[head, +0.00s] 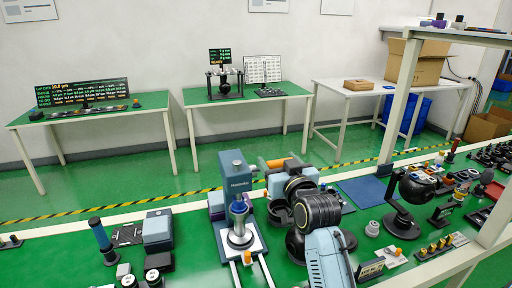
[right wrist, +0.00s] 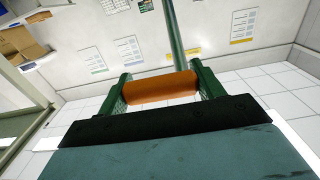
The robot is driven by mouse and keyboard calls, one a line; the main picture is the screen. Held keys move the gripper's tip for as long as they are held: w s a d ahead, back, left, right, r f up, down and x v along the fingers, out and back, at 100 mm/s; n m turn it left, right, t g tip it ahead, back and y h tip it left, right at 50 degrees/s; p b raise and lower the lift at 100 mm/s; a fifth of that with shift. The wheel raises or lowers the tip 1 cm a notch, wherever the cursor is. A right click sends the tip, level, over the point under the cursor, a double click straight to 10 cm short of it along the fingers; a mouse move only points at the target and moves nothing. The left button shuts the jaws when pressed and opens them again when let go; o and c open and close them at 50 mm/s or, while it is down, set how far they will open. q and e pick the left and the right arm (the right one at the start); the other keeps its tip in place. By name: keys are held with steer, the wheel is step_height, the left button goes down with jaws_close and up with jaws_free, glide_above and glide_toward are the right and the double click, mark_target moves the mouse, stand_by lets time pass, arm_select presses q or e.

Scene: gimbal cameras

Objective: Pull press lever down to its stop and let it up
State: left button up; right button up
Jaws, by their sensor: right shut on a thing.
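The press (head: 236,175) is a blue-grey column with a silver ram and a round silver base on a pale plate, standing on the green bench. The orange lever grip (head: 276,162) is just right of the press head. My right gripper (head: 281,163) reaches it from the right and is shut on it. In the right wrist view the orange grip (right wrist: 160,89) lies crosswise between the two dark green fingers, and a green rod rises behind it. The joint of lever and press is hidden. My left gripper is not in view.
A black lamp-like stand (head: 404,205) and small parts crowd the bench at right. A white post (head: 400,95) stands at right. A blue mat (head: 364,193) is bare.

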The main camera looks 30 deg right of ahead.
steer(key=shift+f, duration=0.3)
steer(key=shift+w+d+r+p, duration=0.1)
steer(key=shift+w+r+p, duration=0.25)
steer(key=shift+r+p, duration=0.25)
steer(key=shift+w+d+r+p, duration=0.1)
steer(key=shift+w+r+p, duration=0.3)
steer(key=shift+r, duration=0.3)
steer(key=shift+w+d+r+p, duration=0.2)
steer(key=shift+w+r+p, duration=0.65)
steer(key=shift+w, duration=0.15)
